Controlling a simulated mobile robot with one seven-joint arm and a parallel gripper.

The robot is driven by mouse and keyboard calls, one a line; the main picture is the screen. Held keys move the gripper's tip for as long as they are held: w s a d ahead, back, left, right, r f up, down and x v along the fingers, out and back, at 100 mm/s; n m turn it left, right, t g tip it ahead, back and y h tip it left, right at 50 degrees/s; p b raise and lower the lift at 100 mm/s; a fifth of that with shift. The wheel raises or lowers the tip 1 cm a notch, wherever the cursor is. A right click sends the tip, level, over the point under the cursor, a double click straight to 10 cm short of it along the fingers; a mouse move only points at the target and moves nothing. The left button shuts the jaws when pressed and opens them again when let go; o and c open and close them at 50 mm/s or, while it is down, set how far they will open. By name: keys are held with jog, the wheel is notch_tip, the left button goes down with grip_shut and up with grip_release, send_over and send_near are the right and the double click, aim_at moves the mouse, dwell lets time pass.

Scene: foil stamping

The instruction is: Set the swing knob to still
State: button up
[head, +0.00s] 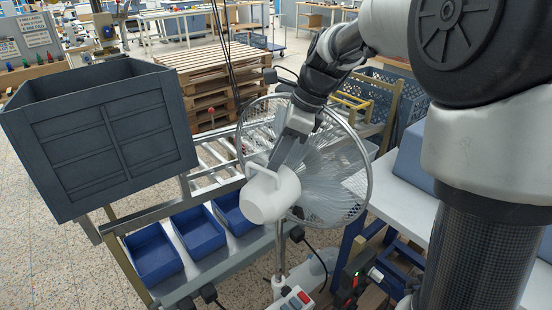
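A standing fan has a white motor housing (271,197) with its back towards me, and a round wire cage (345,180) behind it. A white loop handle (262,172) rises from the housing. A thin pole runs down to a white control box (293,300) with red and grey buttons. I cannot make out the swing knob. My gripper (281,160) points down from above, close over the top of the housing. Its fingertips are small and partly lost against the housing and cage, so I cannot tell whether they touch or are open.
A large grey crate (105,140) stands left of the fan. Blue bins (152,256) sit on a rack below it. Stacked wooden pallets (205,68) stand behind. Bare floor shows at the lower left.

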jog(key=shift+a+f, duration=0.1)
jog(key=shift+f, duration=0.05)
grip_shut()
jog(key=shift+r+p, duration=0.75)
jog(key=shift+p, duration=0.3)
jog(key=shift+w+f, duration=0.1)
grip_release()
jog(key=v, duration=1.7)
jog(key=shift+d+p, duration=0.25)
jog(key=shift+p, duration=0.05)
